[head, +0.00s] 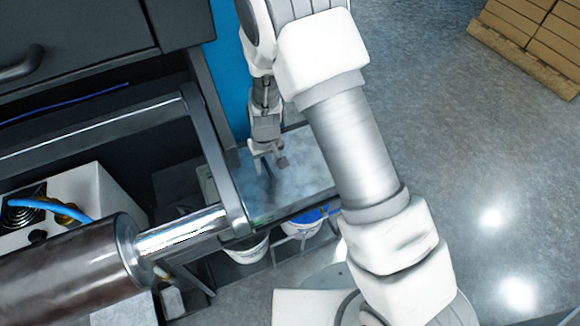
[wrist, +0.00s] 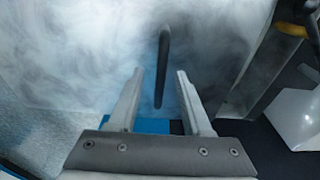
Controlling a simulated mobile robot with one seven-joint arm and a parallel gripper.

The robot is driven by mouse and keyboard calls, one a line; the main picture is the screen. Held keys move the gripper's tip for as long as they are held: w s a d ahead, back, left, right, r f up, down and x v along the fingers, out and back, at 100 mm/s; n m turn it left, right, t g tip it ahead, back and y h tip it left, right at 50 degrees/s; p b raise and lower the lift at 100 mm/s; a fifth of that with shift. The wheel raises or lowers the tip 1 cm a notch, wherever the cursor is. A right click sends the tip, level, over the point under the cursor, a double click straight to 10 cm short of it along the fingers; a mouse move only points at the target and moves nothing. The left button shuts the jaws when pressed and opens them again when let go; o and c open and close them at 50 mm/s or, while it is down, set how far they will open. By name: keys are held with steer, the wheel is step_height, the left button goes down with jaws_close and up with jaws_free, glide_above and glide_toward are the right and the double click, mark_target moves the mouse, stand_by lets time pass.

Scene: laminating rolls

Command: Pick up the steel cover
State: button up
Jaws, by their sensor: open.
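The steel cover (head: 308,172) is a flat grey plate with a cloudy, smoky sheen, lying level beside the machine frame in the head view. It fills most of the upper wrist view (wrist: 80,55). Its dark bar handle (wrist: 163,62) stands out in the middle of the wrist view. My gripper (head: 268,161) points down over the cover. In the wrist view my gripper (wrist: 160,75) is open, with one finger on each side of the handle and gaps showing on both sides. I cannot tell how far the fingertips are above the plate.
A dark roll with a shiny steel shaft (head: 75,268) lies at lower left, near the grey frame (head: 212,150). Buckets, one white (head: 245,250), stand below the cover. Stacked brown boxes (head: 530,30) sit at upper right. The floor on the right is clear.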

steer(key=shift+w+f, duration=0.1)
steer(key=shift+f, duration=0.5)
steer(key=shift+f, duration=0.25)
jaws_close()
steer(key=shift+a+r, duration=0.1)
stand_by(1.1)
